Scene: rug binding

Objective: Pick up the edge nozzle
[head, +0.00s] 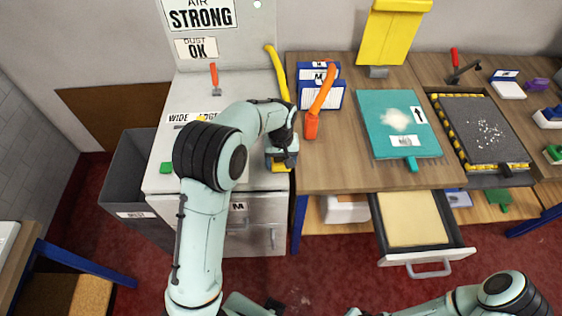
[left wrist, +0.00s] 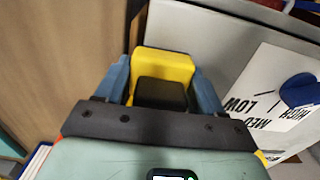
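My left gripper (head: 281,160) points down at the front right corner of the white cabinet (head: 165,140), next to the wooden bench. In the left wrist view its two blue-grey fingers (left wrist: 162,85) sit against both sides of a yellow piece (left wrist: 165,65) with a black block, which I take to be the edge nozzle. A bit of yellow (head: 281,168) shows under the gripper in the head view. The lower part of the piece is hidden. A "WIDE" and "EDGE" label strip (head: 183,117) lies on the cabinet, partly behind my arm. My right gripper is out of view.
A yellow hose (head: 276,65) hangs just behind the gripper. An orange-handled tool (head: 320,100) and blue-white boxes (head: 322,96) stand on the bench close by on the right. A drawer (head: 415,220) is open below. A dial (left wrist: 299,90) shows beside the gripper.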

